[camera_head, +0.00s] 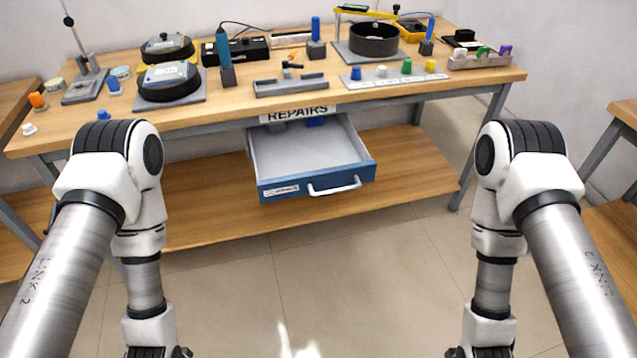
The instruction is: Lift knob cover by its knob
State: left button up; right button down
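Two dark round units with grey, labelled tops stand at the left of the bench, one in front (168,82) and one behind (167,46). A black open round pan (373,40) stands at the back right. I cannot tell which piece is the knob cover. Small coloured knobs, including a blue one (356,73) and a green one (406,66), stand in a row on a pale strip. My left gripper (158,353) and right gripper (483,353) are low, in front of the bench and away from everything on it. Only their tops show; their fingertips are cut off.
The wooden bench (225,112) has an open blue drawer (317,183) sticking out below its front edge, with a small blue item far inside. A grey tray (290,86) and a blue-handled tool (225,55) stand mid-bench. A lower shelf (205,210) runs beneath.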

aim_at(165, 41)
jog(key=i+j+z, duration=0.2)
jog(key=i+j, duration=0.2)
jog(key=j, duration=0.25)
jog(key=i+j+z, duration=0.1)
jog(key=j, duration=0.2)
jog(key=i+j+z, duration=0.1)
jog(key=j, duration=0.25)
jog(key=i, duration=0.1)
